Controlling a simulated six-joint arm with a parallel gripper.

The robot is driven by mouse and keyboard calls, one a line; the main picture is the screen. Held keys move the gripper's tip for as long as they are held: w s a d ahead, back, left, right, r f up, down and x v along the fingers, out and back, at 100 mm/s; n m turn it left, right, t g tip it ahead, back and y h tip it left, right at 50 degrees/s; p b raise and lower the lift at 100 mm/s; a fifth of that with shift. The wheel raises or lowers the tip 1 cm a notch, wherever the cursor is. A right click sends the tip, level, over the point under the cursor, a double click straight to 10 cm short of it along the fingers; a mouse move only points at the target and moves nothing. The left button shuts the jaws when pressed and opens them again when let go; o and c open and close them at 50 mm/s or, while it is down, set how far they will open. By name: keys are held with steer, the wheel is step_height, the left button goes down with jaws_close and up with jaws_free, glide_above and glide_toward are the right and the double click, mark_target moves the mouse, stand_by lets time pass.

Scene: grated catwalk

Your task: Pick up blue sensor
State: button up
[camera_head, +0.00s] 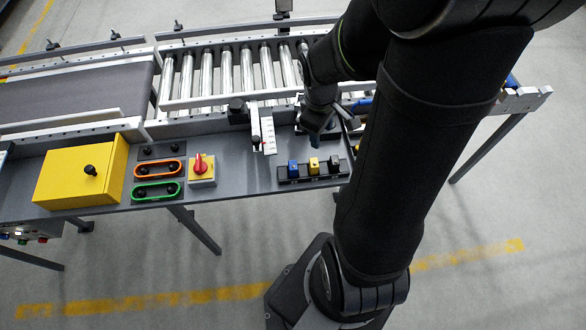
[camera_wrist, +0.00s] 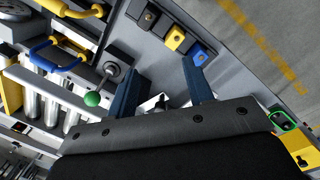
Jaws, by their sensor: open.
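The blue sensor (camera_head: 293,168) is a small block at the left end of a dark rack (camera_head: 314,179) on the grey bench. In the wrist view the blue sensor (camera_wrist: 199,54) lies just past the tip of one finger, apart from it. A yellow sensor (camera_head: 313,165) and a black sensor (camera_head: 334,161) sit beside it in the same rack. My gripper (camera_head: 318,137) hangs above and behind the rack in the head view. In the wrist view my gripper (camera_wrist: 162,68) is open, with nothing between its dark blue fingers.
A lever with a green knob (camera_wrist: 92,99) stands near one finger in the wrist view. A red rotary switch (camera_head: 201,169), orange and green handles and a yellow box (camera_head: 82,172) lie to the left. The roller conveyor (camera_head: 230,75) runs behind.

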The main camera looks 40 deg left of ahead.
steer(key=s+a+r+m, duration=0.4)
steer(key=r+m, duration=0.1)
steer(key=m, duration=0.5)
glide_above(293, 165)
steer(key=shift+g+y, duration=0.4)
steer(key=f, duration=0.8)
steer(key=w+f, duration=0.1)
steer(key=f, duration=0.3)
steer(key=shift+a, duration=0.15)
steer(key=shift+s+f, duration=0.25)
steer(key=shift+f, duration=0.7)
steer(key=shift+s+f, duration=0.2)
steer(key=shift+f, duration=1.45)
jaws_close()
